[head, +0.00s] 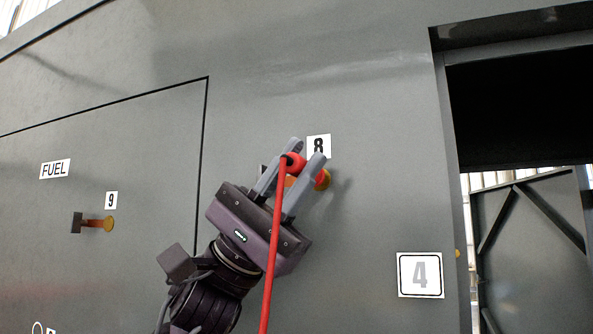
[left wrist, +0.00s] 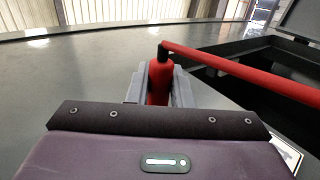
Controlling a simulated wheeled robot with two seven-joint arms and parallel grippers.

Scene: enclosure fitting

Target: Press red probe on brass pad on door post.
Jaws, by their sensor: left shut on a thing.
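My left gripper (head: 305,153) is shut on the red probe (head: 295,163) in front of the grey wall by label 8. A red cable (head: 272,240) hangs from the probe. In the left wrist view the probe (left wrist: 160,82) sits between the fingers of my left gripper (left wrist: 160,75), with the cable (left wrist: 245,72) running off right. My right gripper is not in view.
Behind my fingers is a red and brass fitting (head: 322,180), partly hidden. A similar fitting (head: 97,223) stands out by label 9 on the left panel.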

